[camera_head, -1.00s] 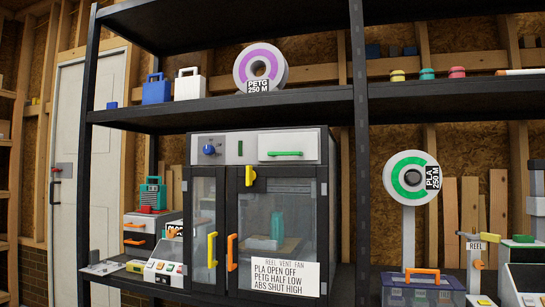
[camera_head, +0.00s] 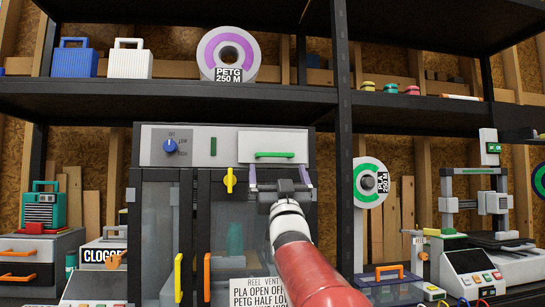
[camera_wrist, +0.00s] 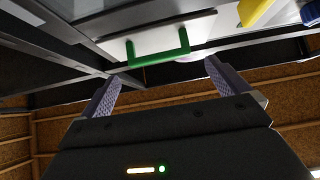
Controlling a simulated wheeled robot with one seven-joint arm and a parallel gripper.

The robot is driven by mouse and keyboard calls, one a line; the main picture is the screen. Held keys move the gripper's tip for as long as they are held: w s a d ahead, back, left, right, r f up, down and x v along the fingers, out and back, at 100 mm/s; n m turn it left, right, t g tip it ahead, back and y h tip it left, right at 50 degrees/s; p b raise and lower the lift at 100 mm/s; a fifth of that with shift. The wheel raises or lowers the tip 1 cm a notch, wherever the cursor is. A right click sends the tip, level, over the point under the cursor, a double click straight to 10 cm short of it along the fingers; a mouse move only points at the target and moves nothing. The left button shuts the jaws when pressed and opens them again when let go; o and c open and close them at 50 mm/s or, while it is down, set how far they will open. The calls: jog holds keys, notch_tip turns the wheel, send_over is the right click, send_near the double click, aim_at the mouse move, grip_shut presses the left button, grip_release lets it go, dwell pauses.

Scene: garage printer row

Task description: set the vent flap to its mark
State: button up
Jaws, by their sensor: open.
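The white vent flap (camera_head: 290,142) with a green bar handle (camera_head: 275,155) is at the upper right of the dark printer cabinet's front. My gripper (camera_head: 280,174) is open and empty just below the handle in the head view. In the wrist view, the green handle (camera_wrist: 158,52) lies ahead of the fingertips (camera_wrist: 162,78), apart from them, roughly between the two fingers. A blue knob (camera_head: 170,146) and a dark green slot (camera_head: 213,146) are left of the flap. The sign (camera_head: 258,292) reads PLA open off and PETG half low; my arm hides part of it.
A yellow latch (camera_head: 229,180) is left of my gripper. Yellow (camera_head: 178,277) and orange (camera_head: 207,277) door handles stick out below. A PETG reel (camera_head: 204,50) stands on the shelf above; a green-ringed PLA reel (camera_head: 359,180) hangs right of the shelf post.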

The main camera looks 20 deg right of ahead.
aim_at(275, 154)
jog(key=p+x, duration=0.3)
jog(key=x, duration=0.4)
jog(key=shift+w+d+r, duration=0.1)
